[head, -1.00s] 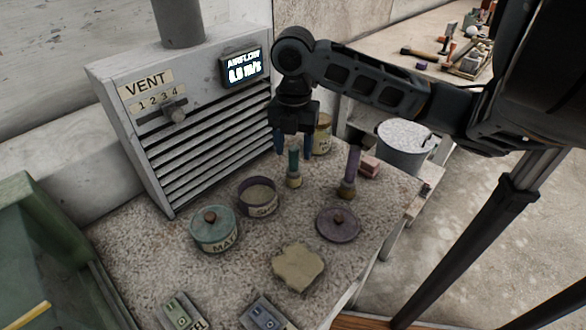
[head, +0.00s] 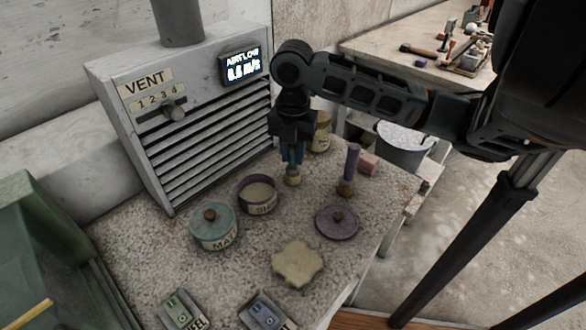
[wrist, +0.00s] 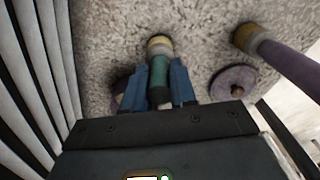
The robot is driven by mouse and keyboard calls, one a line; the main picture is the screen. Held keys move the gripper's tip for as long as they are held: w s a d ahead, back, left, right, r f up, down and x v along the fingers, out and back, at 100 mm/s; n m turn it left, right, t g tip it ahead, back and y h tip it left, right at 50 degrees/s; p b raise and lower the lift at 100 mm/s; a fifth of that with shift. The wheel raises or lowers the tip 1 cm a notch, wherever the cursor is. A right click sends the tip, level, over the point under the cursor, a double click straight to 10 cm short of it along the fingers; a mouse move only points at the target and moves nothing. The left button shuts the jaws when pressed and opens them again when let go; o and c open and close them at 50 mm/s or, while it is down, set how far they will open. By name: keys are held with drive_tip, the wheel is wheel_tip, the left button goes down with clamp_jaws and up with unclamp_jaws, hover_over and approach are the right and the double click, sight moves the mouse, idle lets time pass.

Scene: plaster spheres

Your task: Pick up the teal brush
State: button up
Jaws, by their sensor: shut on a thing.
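The teal brush (head: 293,176) stands upright, bristles down, on the speckled worktop (head: 240,270) in front of the vent unit. In the wrist view the teal brush (wrist: 158,72) points away from the camera, its pale tip on the worktop. My gripper (head: 292,157) is above it with its blue fingers pointing down. The fingers are shut on the teal handle, one on each side, as the wrist view of my gripper (wrist: 166,85) shows. The handle's upper part is largely hidden by the fingers in the head view.
A labelled jar (head: 320,132) stands behind. An open purple pot (head: 258,196), a teal lidded pot (head: 213,228) and a purple lid (head: 337,221) are in front. The vent unit (head: 200,125) rises close on the left.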

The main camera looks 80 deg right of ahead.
clamp_jaws()
wheel_tip(320, 180, up, 10)
drive_tip(key=shift+b, duration=0.35)
idle(1.1)
